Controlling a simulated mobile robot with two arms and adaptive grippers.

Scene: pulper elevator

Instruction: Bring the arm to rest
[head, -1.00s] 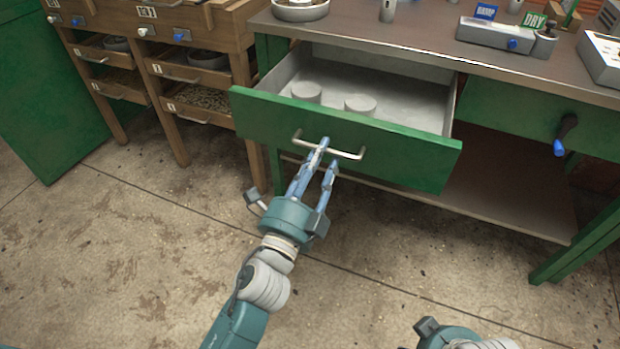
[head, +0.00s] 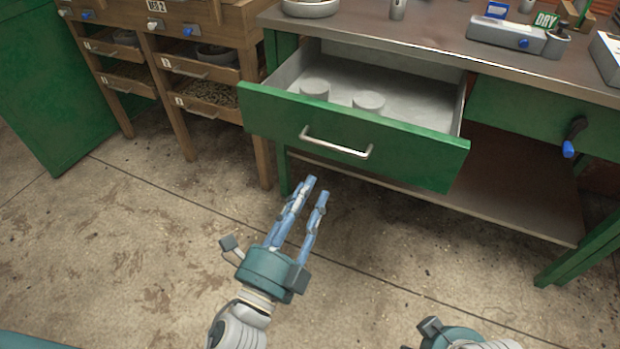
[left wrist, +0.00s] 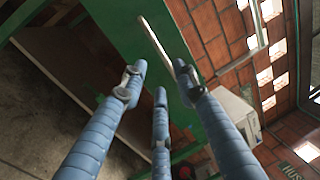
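My left gripper (head: 312,188) is in the head view, in front of and below the open green drawer. Its blue fingers are apart and empty, with a gap between them and the drawer's metal handle (head: 336,143). In the left wrist view the fingers (left wrist: 158,85) are spread with nothing between them, and the handle (left wrist: 155,42) shows beyond them. My right gripper (head: 440,330) shows only in part at the bottom edge of the head view; its fingers are not visible.
The green drawer (head: 400,158) stands pulled out and holds two pale round objects (head: 315,88), (head: 369,101). A wooden rack (head: 245,60) with small trays stands at left. A blue-handled crank (head: 570,146) sticks out at right. The floor in front is clear.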

